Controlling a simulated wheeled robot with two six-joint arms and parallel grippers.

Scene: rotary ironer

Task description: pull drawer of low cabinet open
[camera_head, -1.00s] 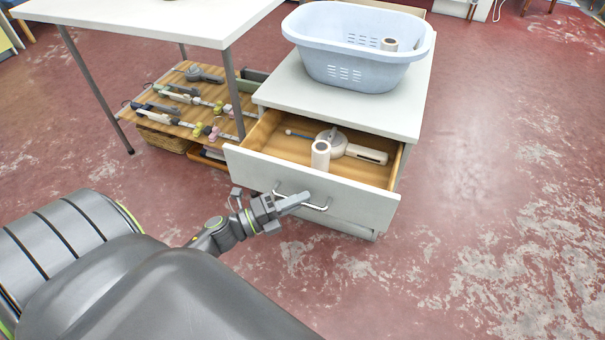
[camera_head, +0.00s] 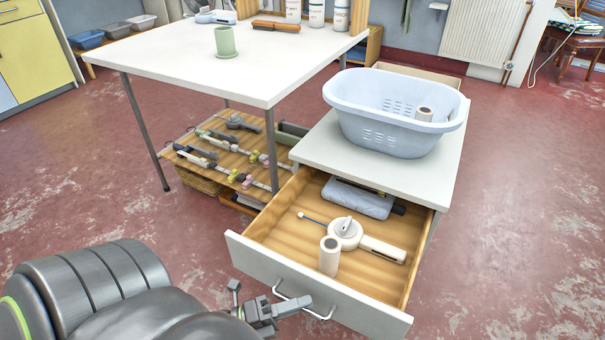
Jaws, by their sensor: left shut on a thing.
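The low cabinet (camera_head: 425,182) is white, with its top drawer (camera_head: 320,297) pulled well out toward me. The drawer has a wooden inside and a white front with a metal bar handle (camera_head: 322,316). My left gripper (camera_head: 290,306) is shut on the handle at the drawer front. Inside the drawer lie a white round device with a long handle (camera_head: 350,233), an upright white roll (camera_head: 329,256) and a grey-blue folded item (camera_head: 358,199) near the back. My right gripper is not in view.
A light blue basket (camera_head: 385,135) holding a roll stands on the cabinet top. A white table (camera_head: 180,65) stands at left, with a low wooden shelf of tools (camera_head: 225,150) beneath it. The red floor at right is clear.

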